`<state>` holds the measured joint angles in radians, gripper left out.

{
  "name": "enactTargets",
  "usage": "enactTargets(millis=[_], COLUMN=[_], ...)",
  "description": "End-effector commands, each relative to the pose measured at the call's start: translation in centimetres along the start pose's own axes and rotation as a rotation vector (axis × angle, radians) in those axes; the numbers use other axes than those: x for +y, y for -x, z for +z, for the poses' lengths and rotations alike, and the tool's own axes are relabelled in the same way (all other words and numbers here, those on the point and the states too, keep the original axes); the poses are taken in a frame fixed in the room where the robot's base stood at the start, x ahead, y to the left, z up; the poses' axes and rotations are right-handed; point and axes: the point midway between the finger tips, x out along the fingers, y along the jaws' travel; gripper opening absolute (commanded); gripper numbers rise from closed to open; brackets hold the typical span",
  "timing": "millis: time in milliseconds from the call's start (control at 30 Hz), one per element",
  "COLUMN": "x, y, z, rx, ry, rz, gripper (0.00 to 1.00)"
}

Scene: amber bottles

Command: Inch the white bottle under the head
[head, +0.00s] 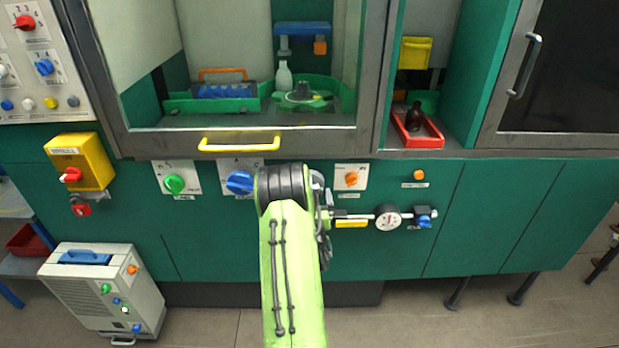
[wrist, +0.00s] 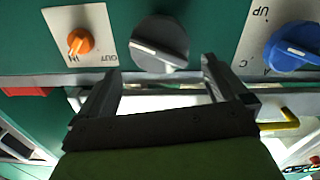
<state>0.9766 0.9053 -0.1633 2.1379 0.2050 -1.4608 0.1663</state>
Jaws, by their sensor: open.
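The white bottle (head: 284,76) stands upright inside the glazed cabinet, on or beside a green round fixture (head: 303,97). A blue head (head: 302,30) with an orange part is mounted above and behind it; the bottle appears toward its left side. Below the cabinet are a blue knob (head: 240,182) and an orange knob (head: 351,178). In the wrist view my gripper (wrist: 162,68) is open and empty, with a grey knob (wrist: 159,43) between and just beyond its fingertips. The orange knob is at left, the blue one at right. My arm hides the grey knob in the head view.
The cabinet's front sash has a yellow handle (head: 239,145). A green tray with blue items (head: 224,91) sits left inside. A red tray with a dark bottle (head: 417,128) stands in the right bay. A dial gauge (head: 388,217) sticks out right of my arm.

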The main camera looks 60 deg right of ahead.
Motion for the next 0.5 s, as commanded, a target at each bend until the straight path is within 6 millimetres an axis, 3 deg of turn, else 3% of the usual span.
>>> enactTargets(millis=[233, 500], x=[-0.1, 0.0], y=[-5.7, -8.1], z=[-0.3, -0.1], rx=[0.003, 0.0], ry=[-0.001, -0.003], rz=[-0.002, 0.0], gripper=[1.0, 1.0])
